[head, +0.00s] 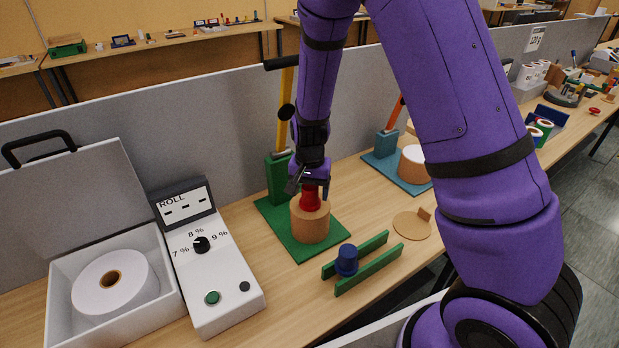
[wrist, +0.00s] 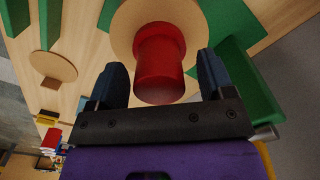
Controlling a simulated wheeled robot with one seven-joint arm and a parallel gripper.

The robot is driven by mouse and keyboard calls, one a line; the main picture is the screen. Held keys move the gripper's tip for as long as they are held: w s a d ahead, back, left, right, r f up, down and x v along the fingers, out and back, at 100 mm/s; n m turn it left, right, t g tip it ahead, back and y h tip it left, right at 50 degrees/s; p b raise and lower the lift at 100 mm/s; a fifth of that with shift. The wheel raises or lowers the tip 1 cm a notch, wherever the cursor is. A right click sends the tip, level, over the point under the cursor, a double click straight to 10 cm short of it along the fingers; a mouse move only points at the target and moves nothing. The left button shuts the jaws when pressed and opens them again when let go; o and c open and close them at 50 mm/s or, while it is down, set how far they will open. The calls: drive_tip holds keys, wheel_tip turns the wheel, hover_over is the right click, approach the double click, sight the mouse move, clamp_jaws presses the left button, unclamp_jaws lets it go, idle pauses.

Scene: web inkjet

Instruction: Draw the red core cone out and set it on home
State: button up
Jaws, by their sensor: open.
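The red core cone (head: 311,199) stands upright in the top of a brown cork-coloured roll (head: 310,225). The roll stands on a green base plate (head: 277,234). My gripper (head: 312,187) is just above the roll, pointing down at the cone. In the wrist view the red cone (wrist: 159,62) shows between the two dark fingertips of my gripper (wrist: 161,72). A gap shows on each side of the cone, and the fingers are open. The cone's lower end is hidden inside the roll. No place marked home can be read.
A blue cone (head: 346,260) sits between two green rails (head: 375,270) in front. A flat brown disc (head: 408,226) lies to the right. A green post with a yellow lever (head: 285,110) stands behind. A white control box (head: 207,260) and a box holding a white roll (head: 62,300) are left.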

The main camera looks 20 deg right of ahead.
drive_tip(key=shift+f, duration=0.6)
drive_tip(key=c, duration=1.1)
drive_tip(key=shift+o, duration=0.2)
drive_tip(key=shift+r, duration=3)
drive_tip(key=shift+c, duration=0.5)
